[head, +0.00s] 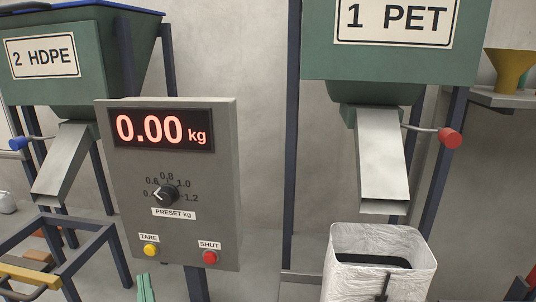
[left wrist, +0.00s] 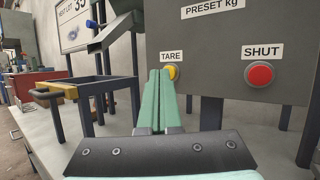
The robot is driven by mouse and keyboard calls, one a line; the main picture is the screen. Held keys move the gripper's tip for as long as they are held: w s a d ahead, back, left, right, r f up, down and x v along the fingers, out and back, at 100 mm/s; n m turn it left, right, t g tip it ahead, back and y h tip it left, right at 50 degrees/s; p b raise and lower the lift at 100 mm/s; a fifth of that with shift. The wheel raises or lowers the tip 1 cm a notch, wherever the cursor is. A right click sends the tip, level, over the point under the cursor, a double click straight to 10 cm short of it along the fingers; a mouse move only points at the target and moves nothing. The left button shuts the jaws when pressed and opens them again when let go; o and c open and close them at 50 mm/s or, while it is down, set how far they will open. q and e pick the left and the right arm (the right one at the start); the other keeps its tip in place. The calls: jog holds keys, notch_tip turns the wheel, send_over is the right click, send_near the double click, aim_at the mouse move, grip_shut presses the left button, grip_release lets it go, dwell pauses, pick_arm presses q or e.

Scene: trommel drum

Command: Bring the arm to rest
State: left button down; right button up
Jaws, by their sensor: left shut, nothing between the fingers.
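My left gripper (head: 146,287) shows at the bottom of the head view as pale green fingers, below the control box (head: 225,180). In the left wrist view its fingers (left wrist: 160,88) are closed together with nothing between them. The fingertips overlap the left part of the yellow TARE button (left wrist: 173,72) in that view. In the head view the fingers lie below the button (head: 150,250), with a visible gap. The red SHUT button (head: 210,258) is to the right. The display (head: 160,130) reads 0.00 kg. My right gripper is not in view.
A PET hopper (head: 390,60) with a metal chute (head: 383,160) stands right, above a white lined bin (head: 345,265). An HDPE hopper (head: 100,70) with its chute (head: 62,165) stands left. A dark frame with a yellow bar (head: 28,277) is at lower left.

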pick_arm(q)
jog(key=s+d+f+m+g+h, duration=0.1)
jog(key=s+d+f+m+h, duration=0.2)
jog(key=d+f+m+h, duration=0.8)
jog(key=s+d+f+m+g+h, duration=0.2)
jog(key=m+h, duration=0.2)
jog(key=m, duration=1.5)
jog(key=s+a+f+m+g+y, duration=0.1)
jog(key=s+f+m+g, duration=0.7)
jog(key=s+f+m, duration=0.5)
jog(key=a+r+m+y+p, duration=0.1)
jog(key=a+r+p, duration=0.2)
jog(key=r+p, duration=0.9)
jog(key=p, duration=0.5)
jog(key=shift+w+r+t, duration=0.15)
jog(key=shift+w+t, duration=0.05)
jog(key=shift+t, duration=0.2)
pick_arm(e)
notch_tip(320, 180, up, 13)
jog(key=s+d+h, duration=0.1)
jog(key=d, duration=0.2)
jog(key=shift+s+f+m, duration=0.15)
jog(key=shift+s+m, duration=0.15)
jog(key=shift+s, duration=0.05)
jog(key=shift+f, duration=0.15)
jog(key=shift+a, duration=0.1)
